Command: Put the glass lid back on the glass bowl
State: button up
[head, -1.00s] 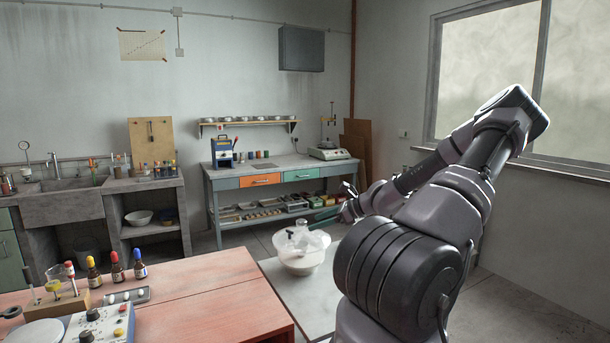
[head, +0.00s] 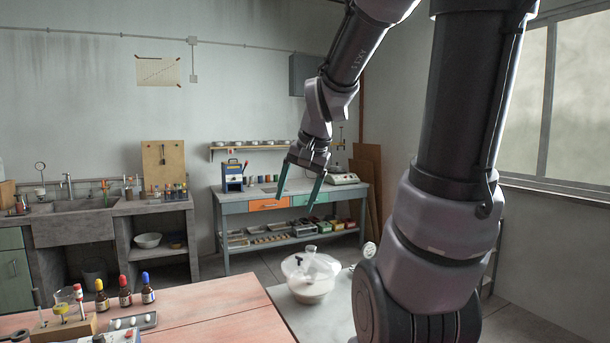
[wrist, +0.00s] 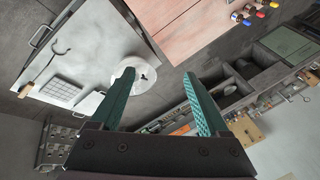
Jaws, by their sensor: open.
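In the wrist view the bowl (wrist: 150,78) shows as a pale round shape beyond the fingers (wrist: 163,88), partly hidden by the left one.
A reddish wooden table (head: 215,312) with dropper bottles (head: 125,291) and a small tray (head: 133,321) stands at the left front. A grey workbench with drawers (head: 290,199) is against the back wall. The air around the gripper looks clear.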

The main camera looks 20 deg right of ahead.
jog(key=s+a+r+n+t, duration=0.1)
jog(key=s+r+n+t, duration=0.1)
jog(key=s+r, duration=0.4)
jog(key=s+n, duration=0.1)
jog(key=s, duration=0.2)
jog(key=shift+a+y, duration=0.3)
jog(key=shift+r, duration=0.1)
dwell(0.5)
